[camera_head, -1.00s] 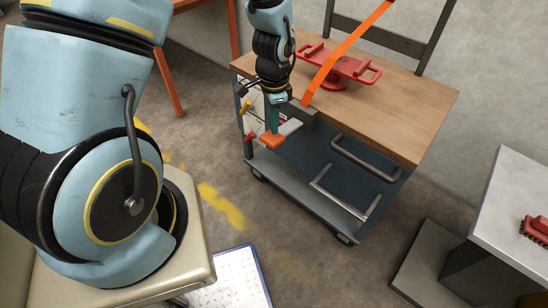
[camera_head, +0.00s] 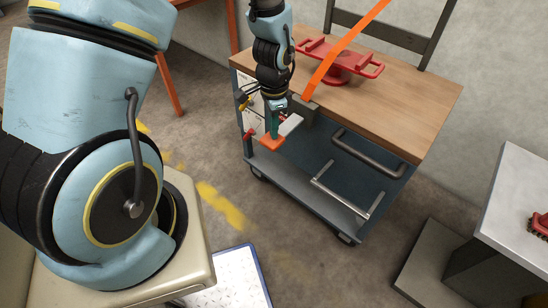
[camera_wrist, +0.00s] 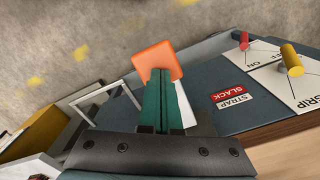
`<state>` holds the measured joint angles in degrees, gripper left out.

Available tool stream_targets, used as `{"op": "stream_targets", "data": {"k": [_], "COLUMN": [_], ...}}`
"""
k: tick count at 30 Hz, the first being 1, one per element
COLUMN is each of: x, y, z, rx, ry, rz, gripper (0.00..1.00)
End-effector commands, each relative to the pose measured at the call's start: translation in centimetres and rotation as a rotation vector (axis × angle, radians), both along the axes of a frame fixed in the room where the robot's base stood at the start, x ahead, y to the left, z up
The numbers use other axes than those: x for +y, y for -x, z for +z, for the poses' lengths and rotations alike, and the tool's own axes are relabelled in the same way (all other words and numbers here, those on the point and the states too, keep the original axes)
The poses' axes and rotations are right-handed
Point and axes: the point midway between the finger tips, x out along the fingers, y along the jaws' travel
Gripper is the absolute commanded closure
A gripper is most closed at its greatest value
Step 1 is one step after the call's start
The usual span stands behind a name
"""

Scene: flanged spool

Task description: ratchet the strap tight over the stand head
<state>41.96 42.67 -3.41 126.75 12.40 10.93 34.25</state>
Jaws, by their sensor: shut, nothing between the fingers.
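The orange strap (camera_head: 335,62) runs from a dark grey block (camera_head: 305,114) at the cart's front edge up across the red stand head (camera_head: 340,62) and out of the top of the view. An orange block (camera_head: 271,143), probably the ratchet handle's grip, juts out before the cart with a pale grey piece (camera_head: 291,124) beside it. My gripper (camera_head: 274,132) is shut and empty, pointing down at the orange block. In the wrist view, the green fingertips (camera_wrist: 160,72) overlap the orange block (camera_wrist: 156,57); I cannot tell whether they touch. A red label (camera_wrist: 231,96) reads STRAP SLACK.
The wooden-topped cart (camera_head: 415,120) carries the stand. Its side panel has a red knob (camera_wrist: 244,40) and a yellow knob (camera_wrist: 290,60), near labels reading ON, OFF and GRIP. A grey handle bar (camera_head: 367,153) crosses its front. A pale-topped bench (camera_head: 515,195) stands at right.

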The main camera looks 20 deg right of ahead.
Motion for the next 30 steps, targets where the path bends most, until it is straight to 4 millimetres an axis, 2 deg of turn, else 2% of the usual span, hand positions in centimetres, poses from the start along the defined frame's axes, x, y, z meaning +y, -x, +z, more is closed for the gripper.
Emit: {"op": "stream_targets", "data": {"k": [1,8,9,14,17,27,30], "x": [-0.1,-0.1,-0.1,0.0,0.0,-0.1,0.0], "y": [0.0,0.0,0.0,0.0,0.0,0.0,0.0], "z": [-1.1,-3.7,-3.1,-2.8,-1.9,3.3,4.2], "rx": [0.000,0.000,0.000,0.001,0.001,-0.001,0.000], "ry": [0.001,0.000,0.001,0.000,0.000,0.001,0.001], "rz": [-0.001,-0.001,-0.001,-0.001,-0.001,-0.002,-0.002], "gripper": [1.00,1.00,1.00,1.00,1.00,1.00,1.00]}}
